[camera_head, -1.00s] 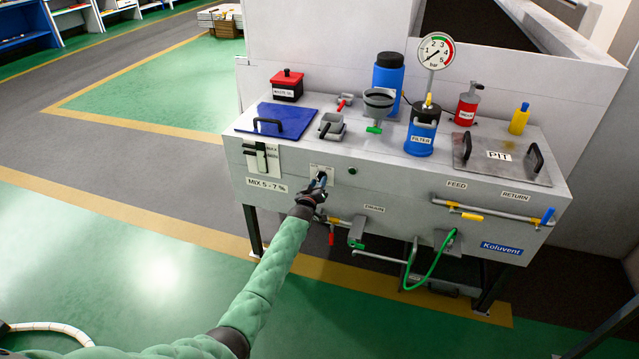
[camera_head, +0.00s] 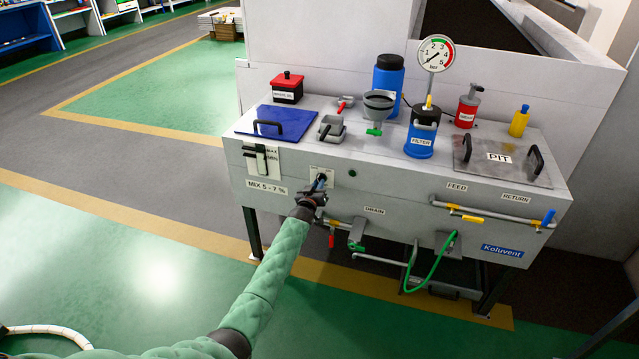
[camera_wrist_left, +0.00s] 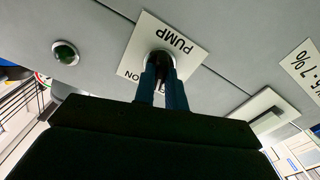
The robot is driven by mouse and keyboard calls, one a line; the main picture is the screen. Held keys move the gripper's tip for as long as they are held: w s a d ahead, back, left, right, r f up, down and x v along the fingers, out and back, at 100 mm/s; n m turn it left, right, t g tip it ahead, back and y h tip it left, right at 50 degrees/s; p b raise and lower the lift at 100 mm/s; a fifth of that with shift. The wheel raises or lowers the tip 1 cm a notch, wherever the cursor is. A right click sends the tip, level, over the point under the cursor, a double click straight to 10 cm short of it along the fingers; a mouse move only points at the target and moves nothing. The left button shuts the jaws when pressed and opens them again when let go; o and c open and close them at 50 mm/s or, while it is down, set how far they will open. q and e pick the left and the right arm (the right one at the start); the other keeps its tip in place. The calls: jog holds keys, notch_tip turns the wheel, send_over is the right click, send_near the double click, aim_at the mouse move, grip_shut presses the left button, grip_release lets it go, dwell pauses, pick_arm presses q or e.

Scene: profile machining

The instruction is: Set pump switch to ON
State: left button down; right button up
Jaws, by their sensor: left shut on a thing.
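The pump switch (camera_wrist_left: 160,62) is a dark round knob on a white plate (camera_wrist_left: 190,45) marked PUMP, with ON lettered beside it in the left wrist view. The plate (camera_head: 313,173) is on the front of the grey coolant unit in the head view. My left gripper (camera_head: 318,186) reaches the switch, and in the left wrist view its two blue fingers (camera_wrist_left: 163,88) are closed around the knob. The fingers hide most of the knob, so its exact turned position is hard to tell.
A round dark green lamp (camera_head: 352,173) sits right of the switch; it also shows in the left wrist view (camera_wrist_left: 66,53).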

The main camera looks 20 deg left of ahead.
pick_arm(q)
jog(key=shift+m, duration=1)
jog(key=shift+m+b, duration=0.65)
jog(key=shift+m, duration=1.65)
